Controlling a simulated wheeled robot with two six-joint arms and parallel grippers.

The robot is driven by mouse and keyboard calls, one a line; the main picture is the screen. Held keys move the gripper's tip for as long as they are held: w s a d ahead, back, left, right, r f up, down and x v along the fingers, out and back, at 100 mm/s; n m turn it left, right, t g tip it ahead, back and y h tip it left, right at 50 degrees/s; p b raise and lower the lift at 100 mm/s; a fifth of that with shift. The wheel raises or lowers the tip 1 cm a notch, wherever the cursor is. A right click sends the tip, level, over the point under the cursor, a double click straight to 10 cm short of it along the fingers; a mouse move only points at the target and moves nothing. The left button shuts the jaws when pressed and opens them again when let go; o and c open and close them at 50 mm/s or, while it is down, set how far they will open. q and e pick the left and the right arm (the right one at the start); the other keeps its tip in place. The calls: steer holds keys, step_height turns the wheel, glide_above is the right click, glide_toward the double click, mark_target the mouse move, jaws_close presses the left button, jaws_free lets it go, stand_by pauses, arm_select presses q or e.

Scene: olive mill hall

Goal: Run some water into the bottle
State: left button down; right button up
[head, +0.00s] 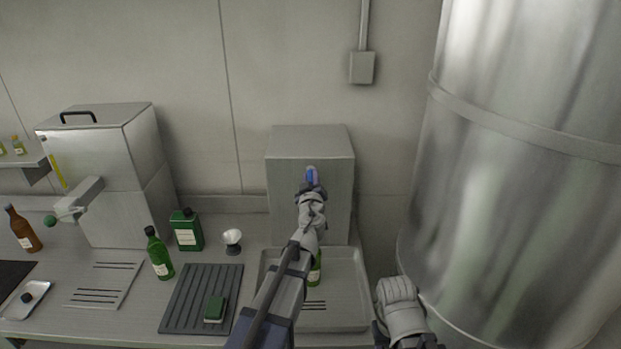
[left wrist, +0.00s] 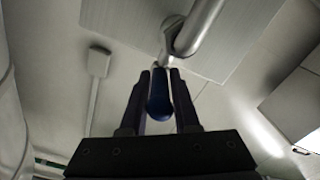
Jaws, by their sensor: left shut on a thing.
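My left gripper (head: 312,184) is shut on the blue lever (head: 312,174) of the tap, in front of a grey steel box. In the left wrist view the blue lever (left wrist: 159,97) sits between the two dark fingers, and the tap's metal pipe (left wrist: 198,24) runs above it. A green bottle (head: 316,273) stands in the shallow steel tray (head: 349,290) below, largely hidden by my left arm. The spout's outlet and any water are hidden. Part of my right arm shows at the lower right, its fingers out of sight.
A large steel tank (head: 510,200) fills the right.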

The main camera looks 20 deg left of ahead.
arm_select(q)
steer(key=shift+s+a+m+h, duration=0.15)
steer(key=shift+a+m+h, duration=0.3)
steer(key=shift+m+h, duration=0.55)
steer(key=m+h, duration=0.1)
steer(key=h, duration=0.1)
steer(key=a+m+h, duration=0.1)
steer(key=h, duration=0.1)
steer(key=shift+t, duration=0.3)
steer(key=shift+w+a+m+g+h, duration=0.1)
steer(key=shift+a+m+g+h, duration=0.2)
steer(key=shift+m+h, duration=0.7)
steer(key=shift+w+a+m+g+h, duration=0.2)
steer(key=shift+m+g+h, duration=0.25)
steer(key=shift+h, duration=0.95)
steer(key=shift+w+a+m+g+h, duration=0.1)
steer(key=shift+a+m+g+h, duration=0.15)
steer(key=shift+m+h, duration=0.8)
steer(key=shift+h, duration=0.45)
steer(key=c, duration=0.8)
jaws_free()
steer(key=shift+o, duration=0.2)
steer(key=shift+s, duration=0.15)
